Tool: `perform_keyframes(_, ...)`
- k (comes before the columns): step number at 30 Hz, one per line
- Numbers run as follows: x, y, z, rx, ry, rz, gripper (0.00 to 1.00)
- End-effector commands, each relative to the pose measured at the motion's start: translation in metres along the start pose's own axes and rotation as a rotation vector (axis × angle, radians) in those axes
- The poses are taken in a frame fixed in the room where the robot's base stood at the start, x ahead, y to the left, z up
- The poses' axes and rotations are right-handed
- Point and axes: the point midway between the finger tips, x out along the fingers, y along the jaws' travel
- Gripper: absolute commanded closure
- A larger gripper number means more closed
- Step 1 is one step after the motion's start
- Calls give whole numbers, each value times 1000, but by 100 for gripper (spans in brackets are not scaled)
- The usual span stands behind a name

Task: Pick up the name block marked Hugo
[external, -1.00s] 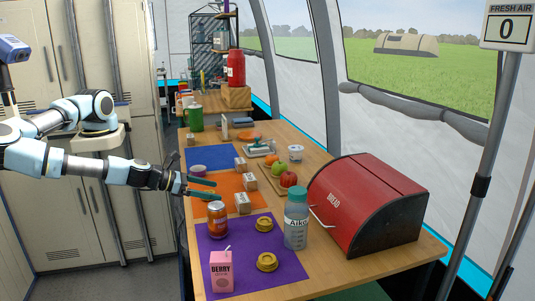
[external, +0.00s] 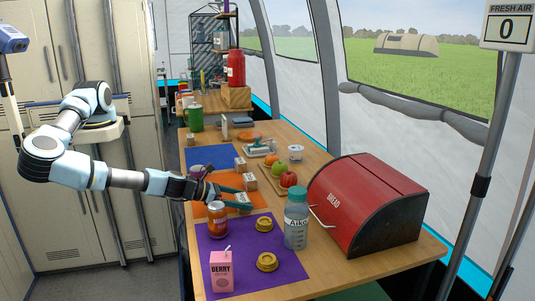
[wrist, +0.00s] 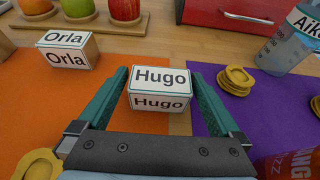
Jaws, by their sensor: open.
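The Hugo name block (wrist: 159,88) is a small white-and-wood block with "Hugo" printed on its top and front. It rests at the edge of the orange mat (wrist: 35,105), on the side towards the purple mat. In the external view the block (external: 244,203) is partly hidden by my gripper. My gripper (wrist: 160,83) is open, its two green fingers one on each side of the block, with a visible gap at the left finger. In the external view my gripper (external: 240,195) reaches low over the table from the left.
The Orla block (wrist: 68,50) stands to the left on the orange mat. An orange can (external: 217,219), a juice box (external: 222,272) and yellow lids (external: 266,262) are on the purple mat (external: 240,262). A bottle (external: 296,225) and red bread box (external: 365,205) stand to the right.

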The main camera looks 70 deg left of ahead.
Motion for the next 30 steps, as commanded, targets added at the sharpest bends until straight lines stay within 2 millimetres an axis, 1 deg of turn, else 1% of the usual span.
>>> perform_keyframes(5, 0, 0, 0, 0, 0, -1, 0)
perform_keyframes(6, 0, 0, 0, 0, 0, -1, 2)
perform_keyframes(24, 0, 0, 0, -1, 0, -1, 69)
perform_keyframes(30, 0, 0, 0, -1, -1, -1, 69)
